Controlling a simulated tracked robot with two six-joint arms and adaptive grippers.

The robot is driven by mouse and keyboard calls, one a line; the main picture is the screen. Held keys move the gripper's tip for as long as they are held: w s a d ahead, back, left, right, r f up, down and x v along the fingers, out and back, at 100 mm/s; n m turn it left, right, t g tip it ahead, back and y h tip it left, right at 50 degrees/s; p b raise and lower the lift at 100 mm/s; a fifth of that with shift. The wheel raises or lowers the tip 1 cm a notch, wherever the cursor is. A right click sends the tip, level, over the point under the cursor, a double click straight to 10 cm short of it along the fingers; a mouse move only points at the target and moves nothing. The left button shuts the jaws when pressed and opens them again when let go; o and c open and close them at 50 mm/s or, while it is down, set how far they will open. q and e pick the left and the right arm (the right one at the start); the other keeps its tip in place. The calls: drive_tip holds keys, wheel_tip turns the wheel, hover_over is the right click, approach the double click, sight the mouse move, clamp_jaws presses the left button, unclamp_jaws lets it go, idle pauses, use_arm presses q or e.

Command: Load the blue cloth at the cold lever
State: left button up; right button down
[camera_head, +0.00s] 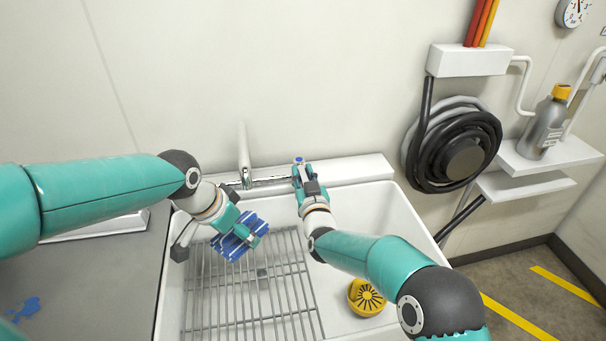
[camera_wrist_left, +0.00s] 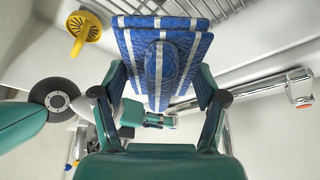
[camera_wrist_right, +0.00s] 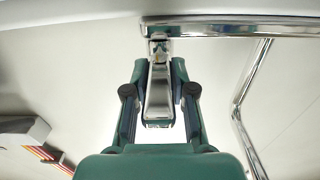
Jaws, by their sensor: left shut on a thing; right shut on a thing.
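The blue cloth (camera_head: 238,240), folded with white stripes, hangs over the left part of the sink in my left gripper (camera_head: 246,228). In the left wrist view, the cloth (camera_wrist_left: 165,55) sits between both fingers. The cold lever has a blue cap (camera_head: 299,160) at the right end of the chrome tap. My right gripper (camera_head: 304,178) is shut on this lever and hides most of it in the head view. In the right wrist view, the chrome lever (camera_wrist_right: 159,95) runs between the two fingers. The other lever, with a red mark (camera_wrist_left: 304,102), is free.
The white sink (camera_head: 345,215) holds a wire rack (camera_head: 255,300) and a yellow strainer (camera_head: 366,297). The tap spout (camera_head: 244,155) rises between the two grippers. A black hose reel (camera_head: 452,145) and a bottle (camera_head: 543,128) on a shelf are to the right.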

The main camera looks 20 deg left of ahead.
drive_tip(key=shift+w+d+r, duration=0.1)
drive_tip(key=shift+w+d+n+g+y, duration=0.15)
drive_tip(key=shift+d+n+g+y, duration=0.1)
drive_tip(key=shift+n+g+y, duration=0.25)
drive_tip(key=shift+w+d+r+n+g+y, duration=0.1)
drive_tip(key=shift+n+g+y, duration=0.4)
drive_tip(key=shift+y, duration=0.15)
drive_tip(key=shift+w+d+n+g+y, duration=0.1)
drive_tip(key=shift+n+g+y, duration=0.4)
drive_tip(key=shift+y, duration=0.15)
drive_tip(key=c, duration=1)
unclamp_jaws()
drive_tip(key=shift+o, duration=0.2)
drive_tip(key=shift+s, duration=0.1)
drive_tip(key=v, duration=1.2)
